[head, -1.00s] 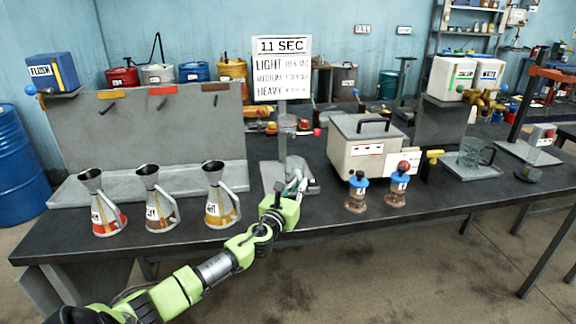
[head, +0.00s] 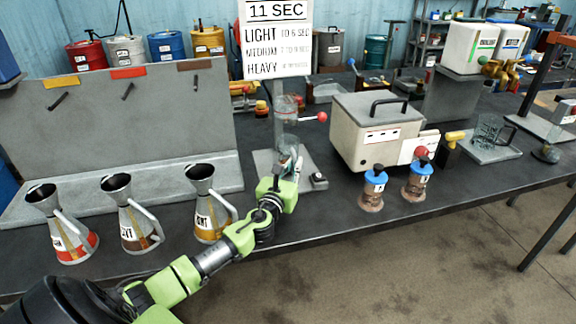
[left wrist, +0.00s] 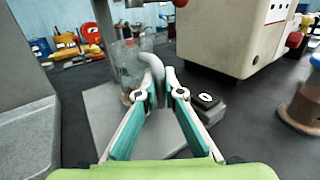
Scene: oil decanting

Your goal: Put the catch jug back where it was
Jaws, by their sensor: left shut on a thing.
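The catch jug (left wrist: 127,62) is clear glass with a curved handle. It stands upright at the grey base plate (left wrist: 92,100) of the test stand in the left wrist view; whether it touches the plate I cannot tell. My left gripper (left wrist: 157,98) is shut on the jug's handle. In the head view my left gripper (head: 284,172) is at the front of the stand and partly hides the jug (head: 287,150). A clear cup (head: 285,108) with a red-knobbed lever is on the stand above. My right gripper is not in view.
Several metal cans (head: 205,205) stand left of my arm. A beige box machine (head: 372,135) and blue-capped jars (head: 373,188) stand right of the stand. The black bench (head: 330,215) is clear in front.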

